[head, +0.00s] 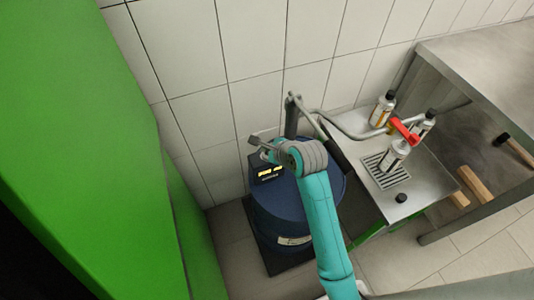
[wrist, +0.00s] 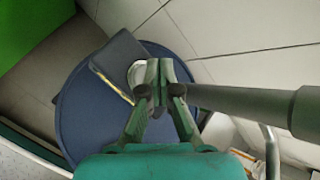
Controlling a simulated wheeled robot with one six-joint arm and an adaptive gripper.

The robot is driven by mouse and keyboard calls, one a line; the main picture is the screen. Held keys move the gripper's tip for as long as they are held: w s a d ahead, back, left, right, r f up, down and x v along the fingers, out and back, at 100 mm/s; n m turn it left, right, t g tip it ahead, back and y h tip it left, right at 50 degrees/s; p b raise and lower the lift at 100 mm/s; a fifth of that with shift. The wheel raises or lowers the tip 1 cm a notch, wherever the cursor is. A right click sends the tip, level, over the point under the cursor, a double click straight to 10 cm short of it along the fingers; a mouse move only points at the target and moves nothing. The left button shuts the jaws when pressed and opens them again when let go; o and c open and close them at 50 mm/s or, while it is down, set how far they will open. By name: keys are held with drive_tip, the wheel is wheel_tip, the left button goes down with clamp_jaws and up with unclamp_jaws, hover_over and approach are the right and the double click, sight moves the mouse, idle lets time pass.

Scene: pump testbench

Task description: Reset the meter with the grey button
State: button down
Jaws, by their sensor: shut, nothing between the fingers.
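The meter is a dark box with lit yellow displays (head: 268,174) on top of a blue drum (head: 295,228) in the head view. In the wrist view the meter (wrist: 122,54) shows from above as a dark slab, left of the fingertips. My gripper (wrist: 159,72) is shut and empty, with its fingertips over the drum top beside the meter. In the head view my gripper (head: 262,148) is above the meter, partly hidden by my wrist. I cannot make out the grey button. A pale rounded part shows behind the fingertips; I cannot tell what it is.
A grey pump pipe (wrist: 240,100) runs close to the right of my fingers. Right of the drum, a metal bench (head: 345,128) carries bottles (head: 382,110), a red-handled part (head: 404,131) and a drain grate (head: 385,170). A green panel (head: 80,130) stands at left.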

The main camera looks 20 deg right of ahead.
drive_tip(key=shift+f, duration=0.2)
idle(0.4)
drive_tip(key=shift+f, duration=0.25)
drive_tip(key=shift+f, duration=0.5)
idle(1.0)
drive_tip(key=shift+r, duration=0.95)
drive_tip(key=shift+r, duration=0.1)
drive_tip(key=shift+r, duration=2.4)
